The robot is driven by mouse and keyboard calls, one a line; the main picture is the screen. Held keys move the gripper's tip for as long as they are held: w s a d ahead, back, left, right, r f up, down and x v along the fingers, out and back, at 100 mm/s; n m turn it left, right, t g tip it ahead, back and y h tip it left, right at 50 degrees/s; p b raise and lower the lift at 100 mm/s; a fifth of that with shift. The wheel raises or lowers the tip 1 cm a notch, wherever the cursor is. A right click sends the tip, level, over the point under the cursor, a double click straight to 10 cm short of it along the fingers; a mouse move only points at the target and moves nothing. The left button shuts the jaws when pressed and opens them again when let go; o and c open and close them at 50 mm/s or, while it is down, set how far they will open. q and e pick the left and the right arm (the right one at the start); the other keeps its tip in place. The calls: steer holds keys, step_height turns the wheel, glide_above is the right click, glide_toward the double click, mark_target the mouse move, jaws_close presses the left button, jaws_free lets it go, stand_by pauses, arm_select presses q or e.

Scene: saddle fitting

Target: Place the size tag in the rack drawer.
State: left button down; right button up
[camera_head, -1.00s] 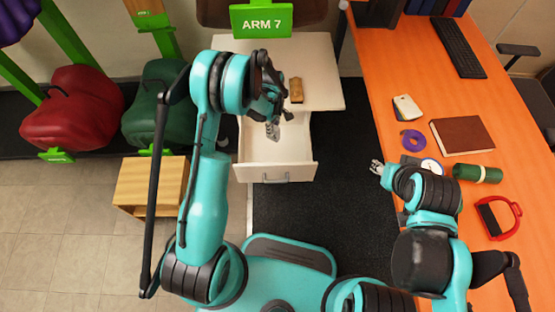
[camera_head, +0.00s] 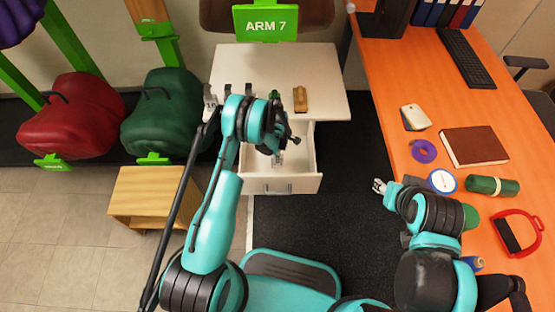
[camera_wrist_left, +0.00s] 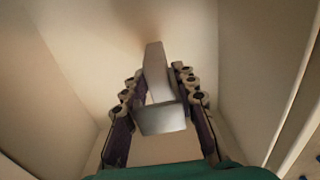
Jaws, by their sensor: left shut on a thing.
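The rack drawer (camera_head: 301,184) is pulled open under the white cabinet, below the green "ARM 7" sign. My left gripper (camera_head: 278,157) reaches down into the drawer opening. In the left wrist view its fingers (camera_wrist_left: 162,105) are shut on a pale grey flat piece, which I take to be the size tag (camera_wrist_left: 157,72). The pale drawer walls surround it there. I cannot tell whether the tag touches the drawer floor. My right gripper (camera_head: 379,186) is beside the desk's left edge, apart from the drawer; its finger opening is too small to judge.
The white cabinet top (camera_head: 325,75) carries a brown block (camera_head: 300,99) and small dark items. The orange desk (camera_head: 400,150) holds a purple roll (camera_head: 423,151), a brown book (camera_head: 474,146) and a green roll (camera_head: 492,186). A wooden box (camera_head: 147,198) stands left of the drawer.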

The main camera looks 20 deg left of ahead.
arm_select(q)
steer(key=shift+f, duration=0.7)
steer(key=shift+r, duration=0.1)
arm_select(e)
steer(key=shift+f, duration=0.3)
arm_select(q)
steer(key=c, duration=1.2)
jaws_free()
